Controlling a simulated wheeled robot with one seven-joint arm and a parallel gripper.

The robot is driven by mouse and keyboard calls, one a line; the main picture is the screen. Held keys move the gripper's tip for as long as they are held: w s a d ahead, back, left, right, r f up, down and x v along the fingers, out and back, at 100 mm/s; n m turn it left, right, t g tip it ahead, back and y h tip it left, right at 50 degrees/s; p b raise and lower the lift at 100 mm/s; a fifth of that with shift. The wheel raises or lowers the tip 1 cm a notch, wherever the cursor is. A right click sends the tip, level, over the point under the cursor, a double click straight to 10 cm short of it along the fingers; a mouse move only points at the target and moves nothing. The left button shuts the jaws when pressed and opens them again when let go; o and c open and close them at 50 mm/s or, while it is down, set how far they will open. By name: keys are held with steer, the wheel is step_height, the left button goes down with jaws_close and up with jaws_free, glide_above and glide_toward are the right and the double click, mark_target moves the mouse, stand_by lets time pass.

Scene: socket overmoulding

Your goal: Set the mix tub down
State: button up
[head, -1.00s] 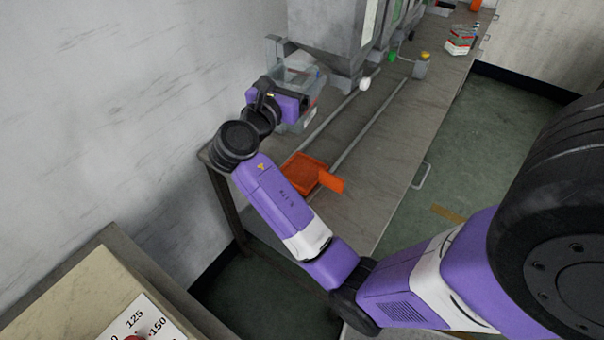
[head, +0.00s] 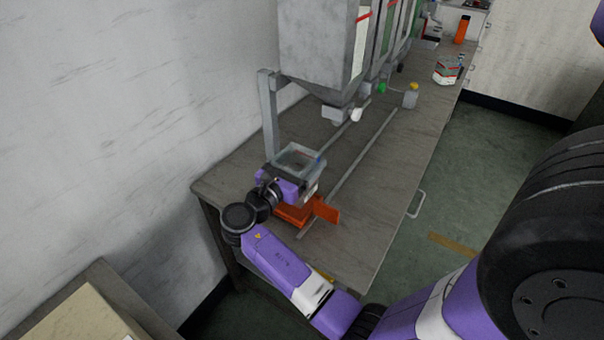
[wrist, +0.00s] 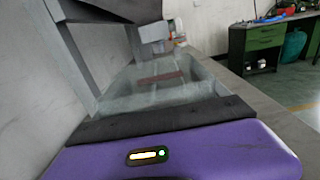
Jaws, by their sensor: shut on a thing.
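The mix tub (head: 299,157) is a clear, open-topped box. My gripper (head: 296,184) is shut on its near wall and holds it near the left end of the bench, close to an upright grey post. In the wrist view the tub (wrist: 160,88) fills the middle, past the dark gripper edge. An orange tray (head: 292,214) lies on the bench just below and in front of my gripper, partly hidden by it. I cannot tell whether the tub's base touches the bench.
Grey hoppers (head: 322,45) stand over the bench (head: 385,165) behind the tub. Two rails (head: 362,168) run along the bench top. A white-and-red container (head: 446,72) and an orange bottle (head: 462,28) stand farther back. Bench to the right of the rails is clear.

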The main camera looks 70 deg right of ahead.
steer(key=shift+f, duration=2.25)
steer(key=shift+f, duration=0.1)
steer(key=o, duration=1.3)
steer(key=b+v, duration=0.1)
steer(key=v, duration=1.1)
